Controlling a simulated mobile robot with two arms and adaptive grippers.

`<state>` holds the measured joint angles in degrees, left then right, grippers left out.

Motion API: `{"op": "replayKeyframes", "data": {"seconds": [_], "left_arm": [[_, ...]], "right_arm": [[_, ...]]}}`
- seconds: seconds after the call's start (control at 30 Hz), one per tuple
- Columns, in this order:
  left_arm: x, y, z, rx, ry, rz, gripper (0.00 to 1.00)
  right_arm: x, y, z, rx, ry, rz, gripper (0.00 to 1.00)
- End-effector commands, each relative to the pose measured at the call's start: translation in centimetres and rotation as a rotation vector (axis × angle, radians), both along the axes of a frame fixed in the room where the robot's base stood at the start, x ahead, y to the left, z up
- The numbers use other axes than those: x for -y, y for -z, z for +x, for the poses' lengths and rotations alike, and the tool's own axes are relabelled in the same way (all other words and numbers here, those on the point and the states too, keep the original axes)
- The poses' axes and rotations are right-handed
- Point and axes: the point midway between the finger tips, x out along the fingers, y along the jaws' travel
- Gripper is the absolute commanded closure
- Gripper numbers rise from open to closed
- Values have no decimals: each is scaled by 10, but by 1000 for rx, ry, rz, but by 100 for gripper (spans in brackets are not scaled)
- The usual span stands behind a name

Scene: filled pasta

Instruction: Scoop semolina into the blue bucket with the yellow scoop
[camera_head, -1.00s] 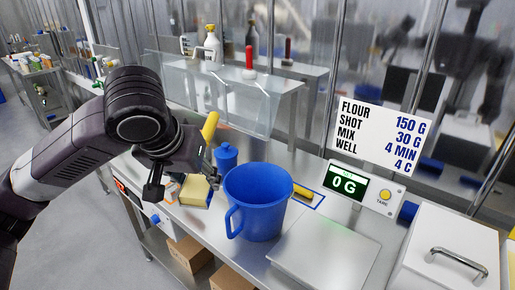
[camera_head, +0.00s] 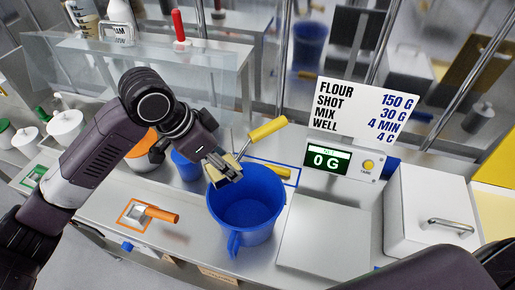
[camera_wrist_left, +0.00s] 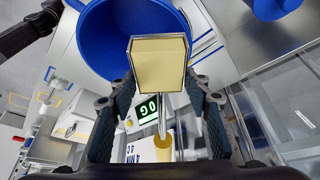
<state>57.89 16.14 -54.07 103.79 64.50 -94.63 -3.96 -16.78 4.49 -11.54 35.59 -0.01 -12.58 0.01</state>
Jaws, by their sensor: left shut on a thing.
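The blue bucket (camera_head: 231,226) stands on the steel counter, and its visible inside looks empty. My left gripper (camera_head: 226,172) is over the bucket's back-left rim, shut on the yellow scoop. The scoop's yellow handle (camera_head: 268,128) points up and to the right in the head view; its pan is largely hidden there. In the left wrist view the scoop (camera_wrist_left: 160,62) sits between the fingers, its pan filled with pale yellow semolina, with the blue bucket (camera_wrist_left: 97,38) beyond it. My right gripper is out of view.
A scale display (camera_head: 325,160) reads 0 G beside a bare steel plate (camera_head: 325,240). A second yellow handle (camera_head: 282,173) lies behind the bucket. An orange-handled scoop (camera_head: 161,214) lies left of it. A blue container (camera_head: 186,168) and white lidded box (camera_head: 425,215) stand nearby.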

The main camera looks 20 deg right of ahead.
Motion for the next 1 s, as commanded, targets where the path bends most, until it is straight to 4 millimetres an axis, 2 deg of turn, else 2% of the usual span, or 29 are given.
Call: {"op": "replayKeyframes", "data": {"seconds": [0.03, 0.1, 0.2, 0.3, 0.5, 0.63, 0.83, 1.0], "left_arm": [[21, -9, -10, -6, 90, 4, 80], [41, -6, -20, -6, 195, 15, 80], [58, -3, -31, -3, 295, 27, 80], [66, 0, -36, -1, 343, 27, 80], [61, 7, -37, 8, 352, -78, 80], [59, 14, -36, 21, 354, -193, 80], [55, 16, -35, 29, 352, -267, 80], [52, 15, -35, 34, 348, -342, 80]], "right_arm": [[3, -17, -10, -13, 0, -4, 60], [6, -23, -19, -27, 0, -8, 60], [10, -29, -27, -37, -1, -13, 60], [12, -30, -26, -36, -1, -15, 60], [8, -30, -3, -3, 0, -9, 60], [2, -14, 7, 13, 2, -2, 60], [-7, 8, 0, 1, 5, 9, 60], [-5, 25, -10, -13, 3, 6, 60]]}}
